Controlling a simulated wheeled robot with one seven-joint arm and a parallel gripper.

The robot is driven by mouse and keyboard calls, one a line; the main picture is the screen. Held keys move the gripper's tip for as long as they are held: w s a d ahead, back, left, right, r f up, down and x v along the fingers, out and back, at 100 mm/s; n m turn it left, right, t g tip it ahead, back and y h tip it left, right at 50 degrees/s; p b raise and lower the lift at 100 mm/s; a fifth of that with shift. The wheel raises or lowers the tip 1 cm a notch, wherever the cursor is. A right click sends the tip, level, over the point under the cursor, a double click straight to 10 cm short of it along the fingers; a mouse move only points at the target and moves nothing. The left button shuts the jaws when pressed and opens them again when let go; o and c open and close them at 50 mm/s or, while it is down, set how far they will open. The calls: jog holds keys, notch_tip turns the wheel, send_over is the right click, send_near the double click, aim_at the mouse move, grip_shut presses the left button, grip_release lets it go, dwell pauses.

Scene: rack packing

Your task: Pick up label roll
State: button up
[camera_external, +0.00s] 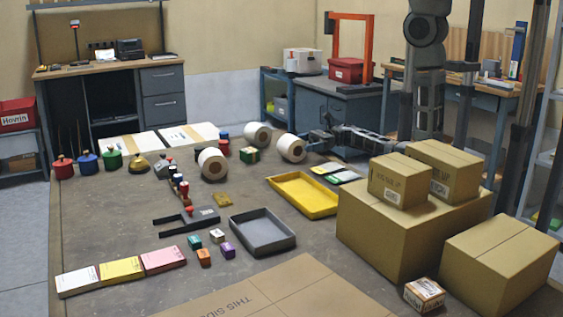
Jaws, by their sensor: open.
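Three white label rolls are on the table: one at the left (212,164), one at the back (257,135) and one at the right (291,148). The left and right rolls lie on their sides with their brown cores showing. My gripper (316,139) is low over the table, just right of the right roll, and points toward it. It is open. It is small in this view, and I cannot tell whether it touches the roll.
A green box (250,155) sits between the rolls. A yellow tray (304,196) and a grey tray (262,231) are nearer the front. Large cardboard boxes (395,230) fill the right. Stamps and bottles stand at the left.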

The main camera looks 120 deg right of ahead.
aim_at(282, 147)
jog(key=w, duration=0.5)
jog(key=shift+w+a, duration=0.1)
jog(key=shift+w, duration=0.05)
jog(key=shift+c, duration=0.3)
jog(key=c, duration=1)
